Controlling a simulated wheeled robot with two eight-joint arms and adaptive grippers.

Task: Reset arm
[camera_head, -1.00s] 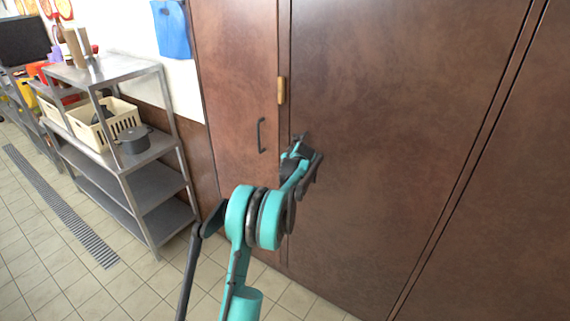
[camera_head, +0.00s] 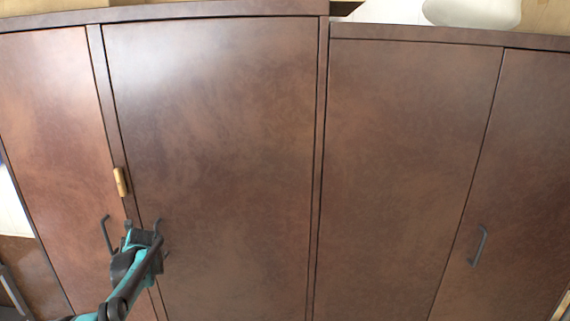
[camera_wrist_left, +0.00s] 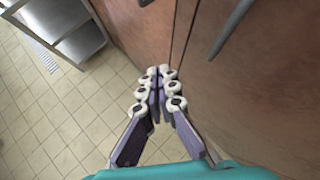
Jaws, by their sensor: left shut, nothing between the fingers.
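My left gripper (camera_head: 142,234) comes in at the lower left of the head view, in front of the brown cabinet doors. In the left wrist view the fingers of this gripper (camera_wrist_left: 161,74) are closed together with nothing between them. They point at the gap between two doors, with tiled floor showing below. A dark door handle (camera_head: 108,235) is just left of the gripper in the head view. Part of another dark handle shows just right of it, mostly hidden behind the gripper. My right gripper is in no view.
Tall brown cabinets (camera_head: 230,120) fill the head view. A small wooden block (camera_head: 120,181) sits at the seam above the gripper, and a dark handle (camera_head: 479,245) is at the right. A white rounded object (camera_head: 472,12) is at the top. A metal shelf (camera_wrist_left: 70,30) stands at the wrist view's upper left.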

